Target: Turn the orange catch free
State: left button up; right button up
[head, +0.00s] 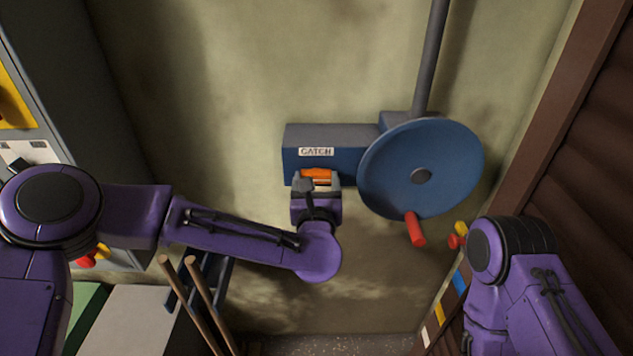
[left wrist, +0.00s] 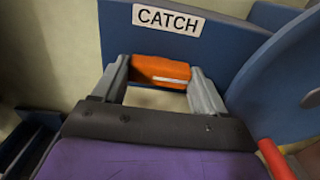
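The orange catch (head: 317,175) sits on the front of a blue housing (head: 350,164) under a white CATCH label (head: 316,152). It also shows in the left wrist view (left wrist: 160,70), lying crosswise with a pale strip along its lower edge. My left gripper (head: 317,184) is at the catch, with one grey finger at each end of it. In the left wrist view the fingers (left wrist: 160,80) are apart and the catch nearly fills the gap. I cannot tell whether they press on it. My right arm is at the lower right; its gripper is not in view.
A blue wheel (head: 440,165) with a red handle (head: 415,229) stands just right of the catch. A grey pipe (head: 431,60) rises above it. Wooden poles (head: 205,300) lean at lower left, near a grey cabinet (head: 70,120). A brown slatted wall (head: 590,150) bounds the right.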

pick_arm(q)
jog(key=shift+m, duration=0.3)
jog(key=shift+f+m+b, duration=0.1)
jog(key=shift+m+b, duration=0.4)
jog(key=shift+b, duration=0.15)
jog(key=shift+m+b, duration=0.65)
jog(key=shift+m, duration=0.55)
jog(key=m+b, duration=0.1)
jog(key=m, duration=0.3)
jog(key=shift+d+m, duration=0.1)
jog(key=shift+m, duration=0.2)
jog(key=m, duration=0.4)
jog(key=shift+m+b, duration=0.3)
jog(key=shift+b, duration=0.05)
jog(key=m, duration=0.4)
jog(key=shift+m, duration=0.3)
jog(key=shift+f, duration=0.1)
jog(key=o, duration=1.1)
jog(key=shift+c, duration=0.2)
